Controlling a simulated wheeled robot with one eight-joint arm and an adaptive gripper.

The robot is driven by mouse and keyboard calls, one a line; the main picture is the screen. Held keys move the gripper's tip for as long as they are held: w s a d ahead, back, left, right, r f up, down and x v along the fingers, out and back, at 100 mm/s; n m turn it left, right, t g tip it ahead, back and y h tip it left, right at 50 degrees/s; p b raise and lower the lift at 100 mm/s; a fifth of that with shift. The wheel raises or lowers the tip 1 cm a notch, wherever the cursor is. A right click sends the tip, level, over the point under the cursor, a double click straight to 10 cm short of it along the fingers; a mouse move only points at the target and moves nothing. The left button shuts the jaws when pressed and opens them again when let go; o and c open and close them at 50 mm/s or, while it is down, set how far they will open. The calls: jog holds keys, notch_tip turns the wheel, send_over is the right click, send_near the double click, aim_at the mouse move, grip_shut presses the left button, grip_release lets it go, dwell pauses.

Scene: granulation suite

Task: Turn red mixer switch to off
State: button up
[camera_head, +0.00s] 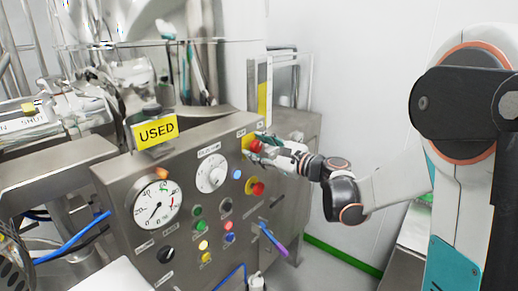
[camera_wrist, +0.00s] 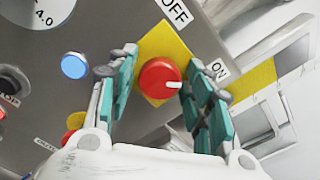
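The red mixer switch (camera_wrist: 160,78) is a round red knob with a white pointer mark on a yellow square plate (camera_wrist: 150,52). In the wrist view the mark points right, toward the ON label (camera_wrist: 220,70). The OFF label (camera_wrist: 176,11) is above the plate. My gripper (camera_wrist: 158,92) is open, with one teal-padded finger on each side of the knob and visible gaps between. In the head view my gripper (camera_head: 264,145) is at the panel's upper right, and the red switch (camera_head: 256,145) shows partly beside it.
The steel control panel (camera_head: 222,150) also carries a red mushroom button on yellow (camera_head: 257,188), a blue button (camera_head: 237,174), dials and several coloured buttons. A yellow USED sign (camera_head: 155,131) stands on top. A purple-handled item (camera_head: 273,240) sticks out below.

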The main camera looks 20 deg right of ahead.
jog(key=c, duration=0.5)
jog(key=n+b, duration=0.1)
jog(key=n, duration=0.2)
jog(key=shift+n, duration=0.4)
jog(key=n, duration=0.4)
jog(key=shift+f+n+b, duration=0.1)
jog(key=shift+n+b, duration=0.2)
jog(key=n, duration=0.4)
jog(key=shift+n+b, duration=0.3)
jog(key=n, duration=0.4)
jog(key=shift+s+f+n, duration=0.1)
jog(key=shift+n, duration=0.3)
jog(key=o, duration=1)
